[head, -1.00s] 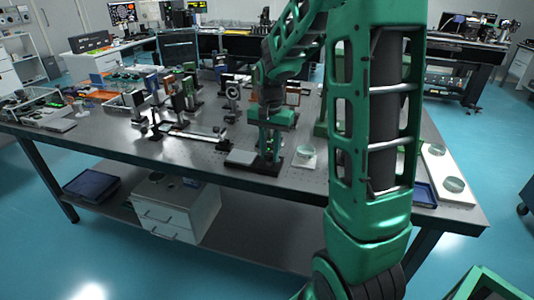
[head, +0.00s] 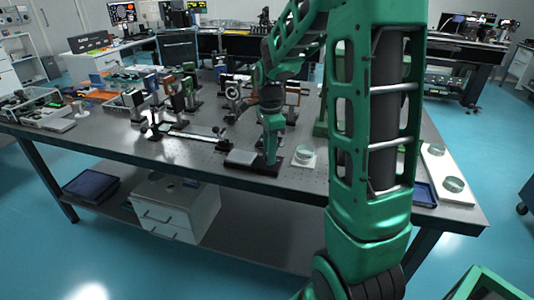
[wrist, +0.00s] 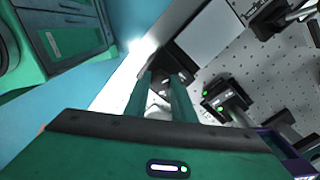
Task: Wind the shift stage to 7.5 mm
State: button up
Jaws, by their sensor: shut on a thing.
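The shift stage shows as a light grey plate (head: 240,157) on a black base near the front edge of the table. In the wrist view its grey plate (wrist: 212,30) lies at the upper middle, with a black block (wrist: 181,64) at its near end. My gripper (head: 268,160) points down at the right end of the stage. In the wrist view its green fingers (wrist: 160,88) are shut on a small knob at that end. The fingers hide most of the knob, and no scale reading can be made out.
A glass dish (head: 304,151) on a white plate stands just right of my gripper. A rail (head: 190,134) and several optic mounts are to the left and behind. A mount with green lights (wrist: 222,97) is near the fingers in the wrist view. A blue tray (head: 425,194) lies at the right.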

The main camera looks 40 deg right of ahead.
jog(key=shift+w+a+m, duration=0.1)
jog(key=shift+a+m, duration=0.05)
jog(key=shift+m, duration=0.45)
jog(key=o, duration=1)
jog(key=shift+o, duration=0.3)
jog(key=shift+r, duration=0.1)
notch_tip(320, 180, up, 11)
jog(key=shift+f, duration=0.2)
